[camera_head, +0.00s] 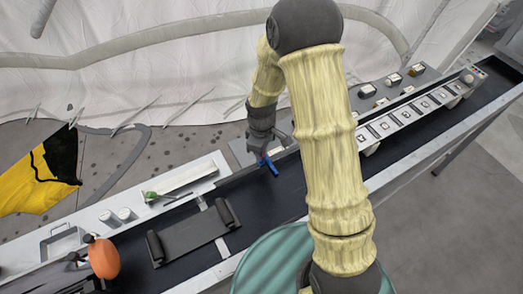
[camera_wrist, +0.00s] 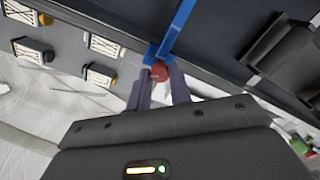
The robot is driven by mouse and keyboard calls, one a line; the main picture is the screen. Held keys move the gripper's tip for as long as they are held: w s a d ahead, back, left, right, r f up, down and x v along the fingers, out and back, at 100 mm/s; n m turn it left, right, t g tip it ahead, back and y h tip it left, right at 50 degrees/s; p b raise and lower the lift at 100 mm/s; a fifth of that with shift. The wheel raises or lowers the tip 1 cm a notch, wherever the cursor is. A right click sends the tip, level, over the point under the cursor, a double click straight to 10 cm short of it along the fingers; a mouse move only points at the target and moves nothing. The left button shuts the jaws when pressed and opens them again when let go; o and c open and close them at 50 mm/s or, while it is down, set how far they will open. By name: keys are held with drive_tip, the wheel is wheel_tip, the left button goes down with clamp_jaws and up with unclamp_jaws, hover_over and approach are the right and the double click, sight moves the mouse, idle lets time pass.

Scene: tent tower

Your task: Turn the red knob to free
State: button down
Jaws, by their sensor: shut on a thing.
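The red knob (camera_wrist: 159,71) shows small and round between my fingertips in the wrist view. My gripper (camera_wrist: 160,82) is shut on it, with one purple-grey finger on each side. A blue bar (camera_wrist: 181,26) runs up from just beyond the knob, with blue parts close to the fingertips. In the head view, my gripper (camera_head: 264,153) reaches down to the bench at the middle, and the blue bar (camera_head: 270,166) shows just below it. The knob is mostly hidden there. I cannot tell which way the knob is turned.
A long dark bench (camera_head: 290,186) with light edges runs across the view. A black tray with end rollers (camera_head: 190,238) and an orange oval object (camera_head: 104,258) lie to the left. A row of white framed pieces (camera_head: 405,115) stands right. A teal drum (camera_head: 275,262) is in front.

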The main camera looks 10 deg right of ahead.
drive_tip(key=shift+r+n, duration=0.1)
drive_tip(key=shift+n, duration=0.9)
drive_tip(key=shift+w, duration=0.1)
drive_tip(key=c, duration=1.3)
unclamp_jaws()
wheel_tip(320, 180, up, 17)
drive_tip(key=shift+r+b, duration=0.2)
drive_tip(key=shift+b, duration=0.35)
